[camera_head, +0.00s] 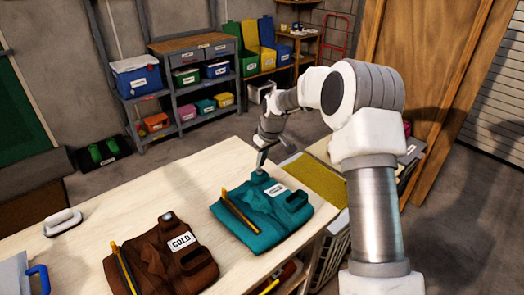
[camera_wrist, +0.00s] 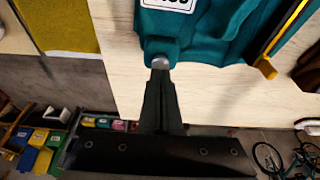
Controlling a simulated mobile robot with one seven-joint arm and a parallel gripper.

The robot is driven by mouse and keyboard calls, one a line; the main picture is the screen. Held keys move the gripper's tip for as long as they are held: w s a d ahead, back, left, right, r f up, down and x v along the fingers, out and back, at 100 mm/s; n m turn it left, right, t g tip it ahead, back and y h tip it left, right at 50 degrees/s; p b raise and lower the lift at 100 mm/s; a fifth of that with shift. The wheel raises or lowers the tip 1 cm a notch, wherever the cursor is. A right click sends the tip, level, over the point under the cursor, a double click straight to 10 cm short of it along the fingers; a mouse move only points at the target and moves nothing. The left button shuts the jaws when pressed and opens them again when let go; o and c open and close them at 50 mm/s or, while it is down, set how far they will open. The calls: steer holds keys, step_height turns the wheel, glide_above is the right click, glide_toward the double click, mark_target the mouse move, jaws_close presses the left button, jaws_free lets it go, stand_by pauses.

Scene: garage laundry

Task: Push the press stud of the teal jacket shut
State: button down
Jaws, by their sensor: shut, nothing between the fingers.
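The teal jacket (camera_head: 240,212) lies folded on the pale wooden table, with a yellow strip along its left side and a white label on top. In the wrist view the jacket (camera_wrist: 215,40) fills the top. Its press stud, a round grey cap (camera_wrist: 160,62), sits on a tab at the jacket's edge; the same stud (camera_head: 259,175) shows at the jacket's far corner in the head view. My gripper (camera_head: 261,166) points down at the stud. In the wrist view its closed fingertips (camera_wrist: 160,76) meet the stud's edge in the picture; I cannot tell whether they touch it.
A brown jacket (camera_head: 152,262) labelled COLD lies to the left on the table (camera_head: 110,205). A white-handled tool (camera_head: 62,222) and a blue-handled item (camera_head: 40,279) lie farther left. A yellow-green mat (camera_head: 318,178) is to the right. Shelves with bins (camera_head: 190,75) stand behind.

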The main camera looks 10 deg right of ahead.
mark_target(261, 170)
steer(key=shift+f, duration=0.45)
steer(key=shift+f, duration=0.1)
steer(key=shift+f+b, duration=0.6)
steer(key=shift+f, duration=0.15)
steer(key=shift+s+f, duration=0.2)
steer(key=shift+f, duration=0.05)
step_height(261, 170, up, 6)
steer(key=p, duration=0.2)
steer(key=shift+w+f+p, duration=0.1)
steer(key=shift+f+p, duration=0.05)
steer(key=shift+p, duration=0.2)
steer(key=v, duration=0.9)
